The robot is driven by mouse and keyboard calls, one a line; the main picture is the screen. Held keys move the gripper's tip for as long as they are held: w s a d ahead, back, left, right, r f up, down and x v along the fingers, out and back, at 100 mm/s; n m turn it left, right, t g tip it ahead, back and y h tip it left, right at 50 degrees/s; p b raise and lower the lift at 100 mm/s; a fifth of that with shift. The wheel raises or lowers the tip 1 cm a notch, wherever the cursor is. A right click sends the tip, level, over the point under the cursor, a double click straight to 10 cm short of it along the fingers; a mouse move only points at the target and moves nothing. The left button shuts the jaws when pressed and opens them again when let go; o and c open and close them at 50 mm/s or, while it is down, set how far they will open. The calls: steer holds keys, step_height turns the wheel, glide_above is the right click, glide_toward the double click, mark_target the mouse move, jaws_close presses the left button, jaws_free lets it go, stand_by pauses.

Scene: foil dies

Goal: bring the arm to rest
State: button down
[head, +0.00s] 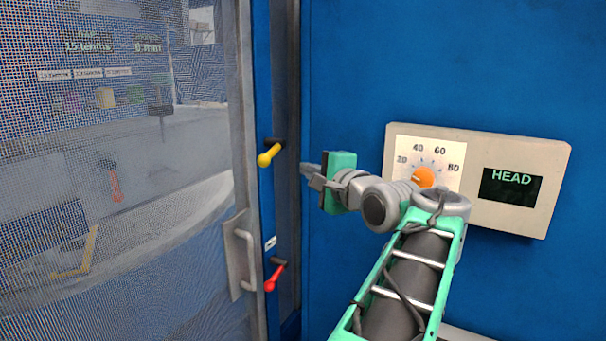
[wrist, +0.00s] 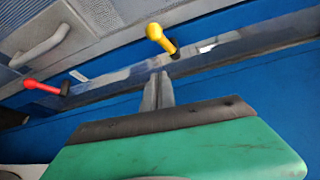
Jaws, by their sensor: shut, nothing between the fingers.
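My gripper (head: 311,176) is in front of the blue panel in the head view, with its fingers pointing left toward the door post. In the wrist view its fingers (wrist: 158,92) lie close together with nothing between them. The gripper is apart from the yellow-knobbed lever (head: 268,155), which stands to its left in the head view. The yellow lever also shows in the wrist view (wrist: 159,38), beyond the fingertips. My arm reaches up from the bottom of the head view and is bent at the wrist.
A red-knobbed lever (head: 274,279) sits lower on the post. A mesh door (head: 130,210) with a grey handle (head: 243,258) fills the left side. A beige control box (head: 530,175) with an orange dial (head: 424,177) and a display reading HEAD is behind my arm.

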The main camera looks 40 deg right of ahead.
steer(key=w+a+f+n+g+y, duration=0.25)
steer(key=w+a+f+n, duration=0.2)
steer(key=a+f, duration=0.4)
steer(key=w+a+f+n+g+y, duration=0.25)
steer(key=a+f+n, duration=0.25)
steer(key=a+f, duration=0.35)
steer(key=s+a+f+n+g, duration=0.8)
steer(key=s+a+f+n, duration=0.5)
steer(key=a+f, duration=0.5)
steer(key=shift+s, duration=1)
steer(key=c, duration=2.2)
jaws_free()
steer(key=shift+r, duration=0.1)
